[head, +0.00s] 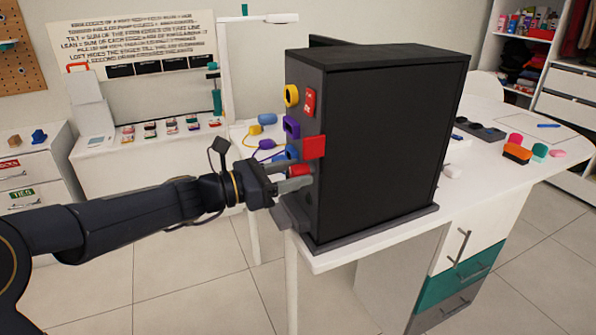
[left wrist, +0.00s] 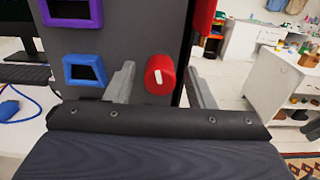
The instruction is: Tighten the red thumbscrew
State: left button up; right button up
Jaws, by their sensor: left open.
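The red thumbscrew (left wrist: 160,76) is a round red knob with a white mark, low on the narrow face of a black case (head: 385,140). In the head view the thumbscrew (head: 299,171) is partly hidden by my left gripper (head: 290,178). In the left wrist view the two grey fingers of the left gripper (left wrist: 163,85) stand apart, one on each side of the thumbscrew. The gripper is open, and I cannot tell whether a finger touches the knob. My right gripper is not in view.
The case stands on a grey base on a white table (head: 470,170). Its narrow face carries a yellow ring (head: 291,95), a purple frame (left wrist: 72,10), a blue frame (left wrist: 84,70) and a red block (head: 314,147). Cables lie to its left. Coloured blocks (head: 517,152) lie to its right.

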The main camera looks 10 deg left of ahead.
pick_arm(q)
jog(key=c, duration=1)
jog(key=shift+f+m+b, duration=0.1)
jog(key=shift+m+b, duration=0.2)
jog(key=shift+b, duration=0.15)
jog(key=shift+c, duration=0.2)
jog(key=shift+m+b, duration=1.5)
jog(key=shift+b, duration=0.15)
grip_shut()
jog(key=shift+m+b, duration=2.5)
jog(key=shift+b, duration=0.2)
jog(key=shift+d+m+b, duration=0.1)
jog(key=shift+m+b, duration=2.5)
jog(key=shift+b, duration=0.15)
jog(key=shift+m+b, duration=1.25)
jog(key=shift+m, duration=0.45)
